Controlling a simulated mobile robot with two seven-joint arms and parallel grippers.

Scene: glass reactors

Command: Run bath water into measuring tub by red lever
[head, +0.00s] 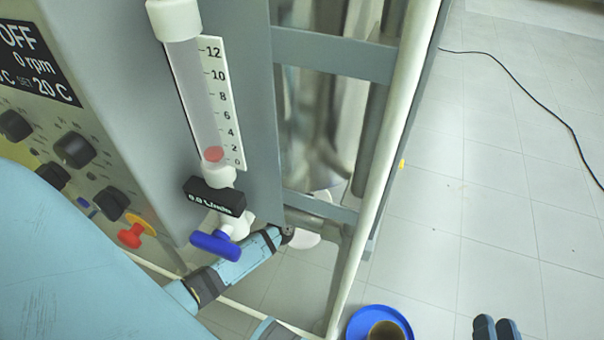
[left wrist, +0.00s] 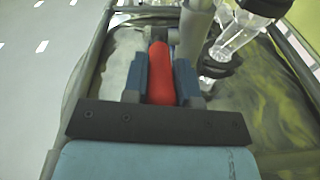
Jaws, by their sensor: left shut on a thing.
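The red lever (left wrist: 160,75) is in the middle of the left wrist view. My left gripper (left wrist: 161,78) has one finger on each side of it and is shut on it. The head view does not show that gripper or lever; a light blue arm link (head: 235,268) of mine runs behind the frame there. My right gripper (head: 496,328) shows only as two dark fingertips close together at the bottom edge; any gap is unclear. A blue round rim (head: 358,325) with a dark cup inside is cut off at the bottom; I cannot tell if it is the measuring tub.
A flow tube (head: 193,90) has its red float near 0, a label reading 0.0 and a blue handle (head: 215,245). A panel with black knobs and a red button (head: 130,236) is left. A pale frame post (head: 385,170) stands before open tiled floor with a black cable (head: 520,80).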

